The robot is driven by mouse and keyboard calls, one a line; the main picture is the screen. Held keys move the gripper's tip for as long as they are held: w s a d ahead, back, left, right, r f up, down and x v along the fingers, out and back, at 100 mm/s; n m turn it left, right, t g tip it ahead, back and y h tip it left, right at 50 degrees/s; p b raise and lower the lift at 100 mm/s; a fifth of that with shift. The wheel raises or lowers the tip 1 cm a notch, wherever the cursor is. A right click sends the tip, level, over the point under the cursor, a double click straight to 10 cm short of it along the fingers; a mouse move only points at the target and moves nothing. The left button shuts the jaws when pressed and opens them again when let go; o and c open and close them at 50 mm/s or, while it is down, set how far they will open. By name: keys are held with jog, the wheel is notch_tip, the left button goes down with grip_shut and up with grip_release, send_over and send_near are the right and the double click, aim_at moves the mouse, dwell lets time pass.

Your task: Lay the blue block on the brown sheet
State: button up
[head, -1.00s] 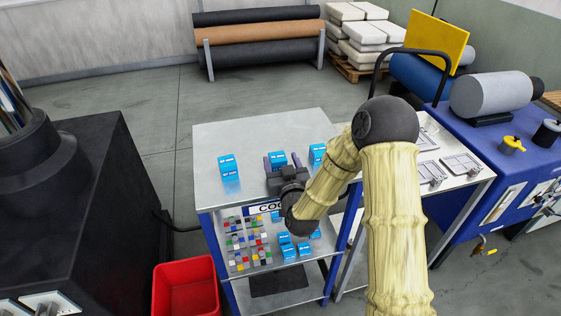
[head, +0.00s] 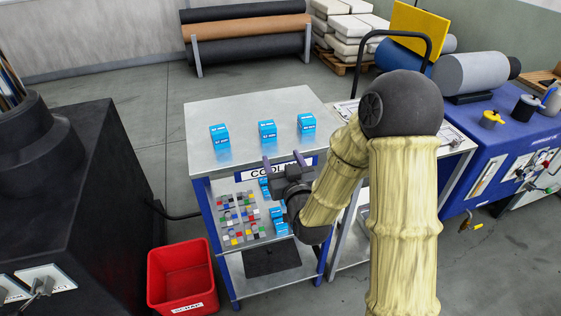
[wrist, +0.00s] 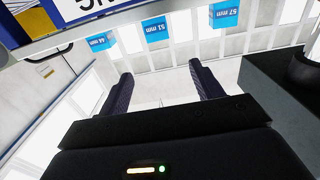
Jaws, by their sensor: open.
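Three blue blocks stand in a row on the grey tabletop: a left one (head: 219,134), a middle one (head: 267,130) and a right one (head: 306,122). In the wrist view blue blocks hang along the top, one labelled 51 mm (wrist: 157,33) and one 57 mm (wrist: 224,14). My gripper (head: 283,160) is at the table's front edge, in front of the middle block and apart from it. Its two fingers (wrist: 160,72) are spread with nothing between them. No flat brown sheet is identifiable; a brown roll (head: 250,34) lies on the back rack.
A shelf below the tabletop holds small coloured pieces (head: 240,217) and more blue blocks (head: 279,220), partly behind my arm. A red scrap bin (head: 182,278) stands at lower left. A black machine (head: 75,190) is left, a blue bench (head: 490,160) right.

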jog(key=shift+w+d, duration=0.1)
jog(key=shift+w, duration=0.15)
jog(key=shift+s+d, duration=0.1)
jog(key=shift+s, duration=0.05)
jog(key=s+d+f+m+g+h, duration=0.1)
jog(key=s+d+f+g+h, duration=0.1)
jog(key=s+d+g, duration=0.4)
jog(key=s+d+f+m+g+h, duration=0.2)
jog(key=s+d+g, duration=0.5)
jog(key=s, duration=0.7)
jog(key=shift+d+f+g+h, duration=0.3)
jog(key=shift+f+g+h, duration=0.2)
jog(key=shift+f+g, duration=0.35)
jog(key=shift+o, duration=0.4)
jog(key=shift+r, duration=0.1)
